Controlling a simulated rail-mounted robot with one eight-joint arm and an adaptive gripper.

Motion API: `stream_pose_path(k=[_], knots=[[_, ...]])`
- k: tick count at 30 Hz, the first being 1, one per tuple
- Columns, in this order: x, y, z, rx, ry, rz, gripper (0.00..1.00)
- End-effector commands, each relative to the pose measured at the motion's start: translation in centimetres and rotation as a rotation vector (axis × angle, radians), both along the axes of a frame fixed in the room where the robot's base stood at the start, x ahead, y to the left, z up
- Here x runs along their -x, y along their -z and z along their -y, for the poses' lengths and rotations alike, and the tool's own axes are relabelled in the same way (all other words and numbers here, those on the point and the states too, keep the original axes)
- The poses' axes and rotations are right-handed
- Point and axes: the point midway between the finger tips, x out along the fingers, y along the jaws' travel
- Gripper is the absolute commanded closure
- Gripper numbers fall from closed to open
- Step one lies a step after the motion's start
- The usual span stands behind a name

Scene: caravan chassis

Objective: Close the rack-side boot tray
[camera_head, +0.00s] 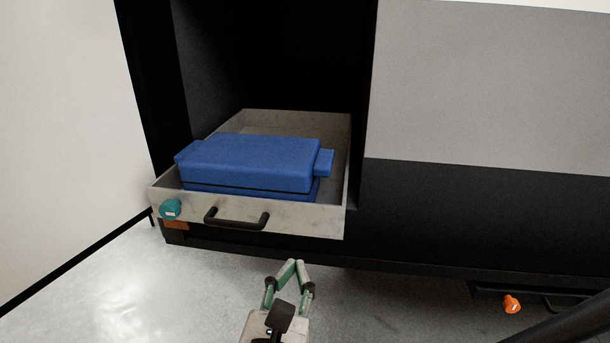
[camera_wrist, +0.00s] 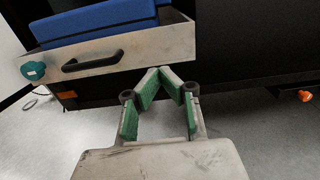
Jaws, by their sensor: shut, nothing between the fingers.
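The boot tray (camera_head: 310,220) is a grey metal drawer pulled out of the dark opening in the caravan side. A black bar handle (camera_head: 237,218) and a teal knob (camera_head: 170,209) are on its front. A blue case (camera_head: 250,160) lies in it. My gripper (camera_head: 296,263) is in front of and below the tray front, right of the handle, touching nothing that I can see. Its green-padded fingers meet at the tips, shut and empty. In the wrist view the gripper (camera_wrist: 165,72) points toward the tray front (camera_wrist: 150,48), with the handle (camera_wrist: 92,63) to its left.
An orange knob (camera_head: 511,304) sits low on the dark caravan side at the right, by another dark handle. A white wall (camera_head: 60,120) stands at the left. The grey floor (camera_head: 120,300) in front of the tray is clear.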

Motion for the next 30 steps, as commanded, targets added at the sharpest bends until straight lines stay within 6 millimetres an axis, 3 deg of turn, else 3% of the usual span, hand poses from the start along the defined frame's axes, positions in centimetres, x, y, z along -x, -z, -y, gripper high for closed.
stream_pose_path(k=[21,30], knots=[[-8.7,0.0,1.6,-0.001,0.004,-0.001,1.0],[-11.0,0.0,1.9,-0.001,0.001,-0.001,1.0]])
